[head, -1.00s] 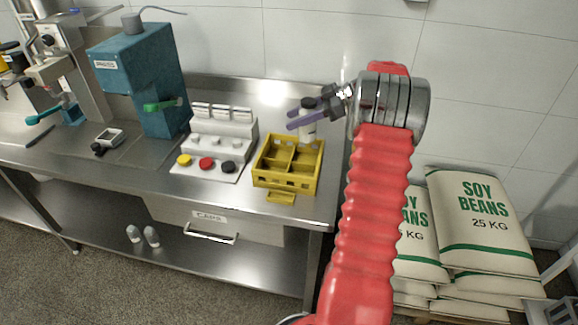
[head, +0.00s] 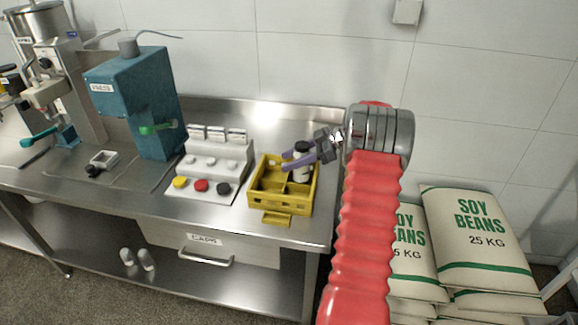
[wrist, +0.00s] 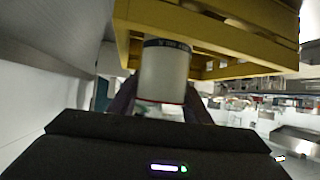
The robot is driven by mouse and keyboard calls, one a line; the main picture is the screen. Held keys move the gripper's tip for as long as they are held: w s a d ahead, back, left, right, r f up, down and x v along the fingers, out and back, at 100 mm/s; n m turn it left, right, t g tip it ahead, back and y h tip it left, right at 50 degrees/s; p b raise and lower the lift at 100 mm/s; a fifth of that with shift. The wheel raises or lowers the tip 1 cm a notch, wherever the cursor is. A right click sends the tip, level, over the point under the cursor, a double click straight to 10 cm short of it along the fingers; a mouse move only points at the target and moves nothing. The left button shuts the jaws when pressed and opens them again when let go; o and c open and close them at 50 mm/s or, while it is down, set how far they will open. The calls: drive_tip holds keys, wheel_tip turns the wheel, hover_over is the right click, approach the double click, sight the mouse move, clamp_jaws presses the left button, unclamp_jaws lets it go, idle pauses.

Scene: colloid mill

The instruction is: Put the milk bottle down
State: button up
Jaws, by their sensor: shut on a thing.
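The milk bottle (head: 302,174), white with a black cap, is upright at the back right of the yellow crate (head: 278,203), its lower part behind the crate's walls. My gripper (head: 298,159) reaches in from the right, its purple fingers shut on the bottle just below the cap. The wrist view shows the white bottle (wrist: 165,72) with a dark band between the fingers, and the yellow crate (wrist: 215,32) beside and around its far end. Whether the bottle's base touches the crate floor is hidden.
The crate stands near the steel bench's right end. Left of it is a white rack (head: 208,172) with yellow, red and black caps, then a teal press (head: 140,105). Soy bean sacks (head: 478,235) are stacked on the right. The front compartments of the crate look empty.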

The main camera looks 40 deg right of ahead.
drive_tip(key=shift+f, duration=0.95)
drive_tip(key=o, duration=1.2)
drive_tip(key=shift+f, duration=0.15)
drive_tip(key=shift+o, duration=0.2)
drive_tip(key=v, duration=1.2)
